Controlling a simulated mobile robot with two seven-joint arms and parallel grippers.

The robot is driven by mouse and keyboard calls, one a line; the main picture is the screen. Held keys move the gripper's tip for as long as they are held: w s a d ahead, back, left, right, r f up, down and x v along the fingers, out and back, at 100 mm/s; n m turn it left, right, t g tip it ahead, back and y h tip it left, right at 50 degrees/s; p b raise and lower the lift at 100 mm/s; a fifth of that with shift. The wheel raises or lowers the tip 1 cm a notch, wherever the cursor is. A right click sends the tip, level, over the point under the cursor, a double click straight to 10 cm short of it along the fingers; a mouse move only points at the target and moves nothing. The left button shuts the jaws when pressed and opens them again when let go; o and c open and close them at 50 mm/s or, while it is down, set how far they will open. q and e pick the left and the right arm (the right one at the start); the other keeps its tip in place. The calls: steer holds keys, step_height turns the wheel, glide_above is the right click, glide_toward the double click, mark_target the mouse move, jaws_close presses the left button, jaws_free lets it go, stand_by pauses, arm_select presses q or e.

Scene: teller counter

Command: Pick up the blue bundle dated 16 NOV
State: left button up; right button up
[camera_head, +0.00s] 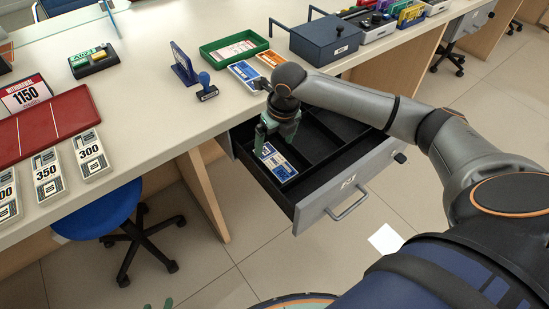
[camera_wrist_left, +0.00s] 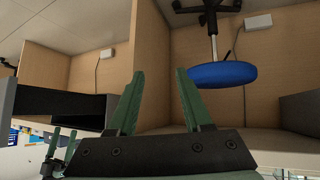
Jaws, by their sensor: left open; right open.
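A blue and white bundle (camera_head: 275,162) lies in the left front compartment of the open drawer (camera_head: 318,204). A second blue and white bundle (camera_head: 244,75) lies on the counter beside the green tray. The dates on both are too small to read. My right gripper (camera_head: 276,138) is open just above the drawer bundle, its fingers pointing down and overlapping the bundle's far end in the picture; I cannot tell whether they touch. My left gripper (camera_head: 158,304) barely shows at the bottom edge; in the left wrist view (camera_wrist_left: 158,100) it is open and empty.
An orange bundle (camera_head: 270,58), green tray (camera_head: 234,47), blue stamp (camera_head: 206,88) and grey-blue box (camera_head: 325,40) stand on the counter (camera_head: 150,100). Several numbered bundles lie at left. A blue stool (camera_head: 98,212) stands below. The drawer's other visible compartments look empty.

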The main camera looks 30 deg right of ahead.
steer(key=d, duration=0.1)
steer(key=n+b, duration=0.1)
steer(key=b, duration=0.1)
glide_above(275, 161)
steer(key=s, duration=0.1)
steer(key=f, duration=0.6)
steer(key=shift+s+a+f, duration=0.15)
steer(key=shift+a+f, duration=0.05)
steer(key=shift+f, duration=0.1)
steer(key=f, duration=0.1)
steer(key=f+b, duration=0.1)
steer(key=f, duration=0.1)
steer(key=shift+w+d+f+b, duration=0.2)
steer(key=shift+w+f+b, duration=0.05)
steer(key=shift+w+b, duration=0.05)
steer(key=shift+w+f, duration=0.15)
steer(key=shift+f, duration=0.6)
arm_select(q)
steer(key=shift+w+a+f+t, duration=0.1)
steer(key=shift+w+f+t, duration=0.2)
steer(key=shift+w, duration=0.3)
steer(key=shift+w+a+f+t, duration=0.1)
steer(key=shift+w+f+t, duration=0.05)
steer(key=shift+w+t, duration=0.35)
